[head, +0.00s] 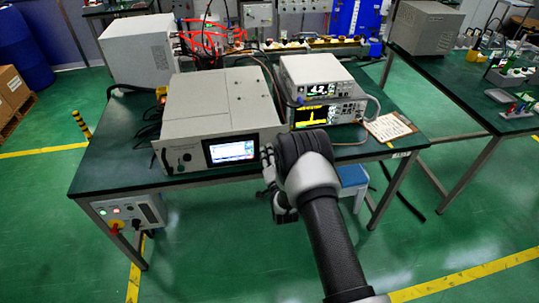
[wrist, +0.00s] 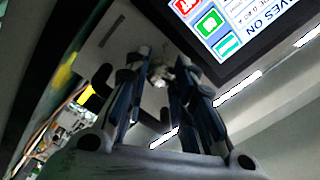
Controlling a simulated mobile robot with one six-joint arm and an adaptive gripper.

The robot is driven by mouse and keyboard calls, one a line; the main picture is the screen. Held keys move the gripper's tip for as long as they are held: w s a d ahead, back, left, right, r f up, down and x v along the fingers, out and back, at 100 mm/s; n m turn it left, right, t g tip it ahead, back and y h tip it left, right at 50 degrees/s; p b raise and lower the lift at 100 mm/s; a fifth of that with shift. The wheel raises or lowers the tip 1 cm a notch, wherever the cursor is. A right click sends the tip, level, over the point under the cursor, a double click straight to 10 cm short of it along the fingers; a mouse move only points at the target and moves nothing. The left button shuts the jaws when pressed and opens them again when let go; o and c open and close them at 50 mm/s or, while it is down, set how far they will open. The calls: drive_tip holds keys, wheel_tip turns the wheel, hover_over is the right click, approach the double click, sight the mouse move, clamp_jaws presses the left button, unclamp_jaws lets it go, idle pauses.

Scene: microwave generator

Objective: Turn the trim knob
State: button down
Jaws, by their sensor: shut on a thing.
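The microwave generator (head: 225,105) is a large grey box on the dark green table, with a lit screen (head: 231,151) on its front. My gripper (head: 267,155) is at the right end of that front panel, just right of the screen. In the wrist view, its two dark fingers (wrist: 158,80) reach to the panel and close around a small metallic trim knob (wrist: 160,74). The fingers hide part of the knob, and its angle cannot be read. In the head view, my gripper hides the knob. The screen (wrist: 232,28) also shows close up in the wrist view.
Two stacked instruments (head: 320,92) with lit displays stand right of the generator. A paper sheet (head: 388,126) lies at the table's right. A control box (head: 130,212) hangs under the table's left front. A blue stool (head: 353,176) stands behind my arm.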

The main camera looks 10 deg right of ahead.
drive_tip(key=shift+n+b, duration=1.8)
drive_tip(key=shift+n, duration=5.4)
drive_tip(key=c, duration=1.6)
unclamp_jaws()
